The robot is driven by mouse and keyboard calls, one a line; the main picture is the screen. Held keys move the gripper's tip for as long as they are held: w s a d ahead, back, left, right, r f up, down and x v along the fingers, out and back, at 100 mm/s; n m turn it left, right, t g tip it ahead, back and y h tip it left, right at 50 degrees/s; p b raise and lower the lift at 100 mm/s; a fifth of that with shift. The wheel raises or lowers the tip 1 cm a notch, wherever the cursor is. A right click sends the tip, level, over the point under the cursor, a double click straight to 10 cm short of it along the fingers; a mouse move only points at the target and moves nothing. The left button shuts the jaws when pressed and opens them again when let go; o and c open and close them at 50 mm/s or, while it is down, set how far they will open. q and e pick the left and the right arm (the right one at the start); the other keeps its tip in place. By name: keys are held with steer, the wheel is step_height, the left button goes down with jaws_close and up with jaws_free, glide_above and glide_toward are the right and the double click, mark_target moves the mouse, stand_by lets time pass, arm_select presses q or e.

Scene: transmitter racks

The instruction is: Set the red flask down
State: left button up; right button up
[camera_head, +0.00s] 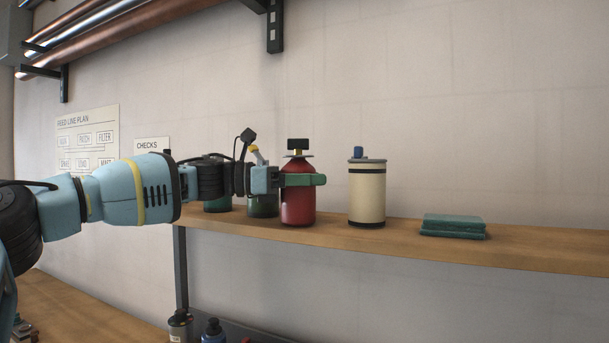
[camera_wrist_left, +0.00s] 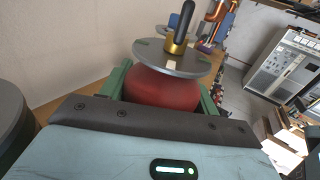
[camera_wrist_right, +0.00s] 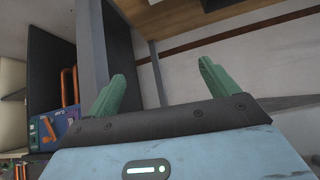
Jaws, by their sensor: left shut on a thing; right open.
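The red flask (camera_head: 298,207) stands upright at the wooden shelf (camera_head: 360,238), with a dark cap and a grey disc at its neck. Its base meets the shelf top in the head view; I cannot tell whether it touches or hovers just above. My left gripper (camera_head: 303,180) comes in from the left and is shut around the flask's upper body. The left wrist view shows the flask (camera_wrist_left: 165,88) between the green fingers. My right gripper (camera_wrist_right: 161,72) is open and empty in the right wrist view, and outside the head view.
A cream canister (camera_head: 367,196) stands just right of the flask. Folded green cloths (camera_head: 454,226) lie farther right. Dark green containers (camera_head: 263,206) stand left of the flask, partly hidden by my arm. The shelf right of the cloths is clear. A lower bench (camera_head: 80,312) is at left.

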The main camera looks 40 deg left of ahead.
arm_select(q)
steer(key=shift+d+f, duration=0.1)
steer(key=shift+f, duration=0.05)
steer(key=o, duration=1.3)
arm_select(e)
steer(key=shift+s+f, duration=0.25)
steer(key=shift+s, duration=0.1)
arm_select(q)
steer(key=shift+o, duration=0.2)
steer(key=shift+s, duration=0.1)
steer(key=v, duration=0.3)
steer(key=p+v, duration=0.1)
steer(key=v, duration=0.6)
steer(key=shift+r, duration=0.3)
steer(key=shift+s+a+f+p, duration=0.25)
steer(key=shift+s+a+p, duration=0.05)
steer(key=shift+s+a, duration=0.35)
arm_select(e)
steer(key=shift+w+d+r+t, duration=0.15)
steer(key=shift+w+r, duration=0.35)
steer(key=shift+r, duration=0.1)
steer(key=shift+w+d+r+t, duration=0.15)
steer(key=shift+w+r, duration=0.35)
steer(key=shift+r, duration=0.1)
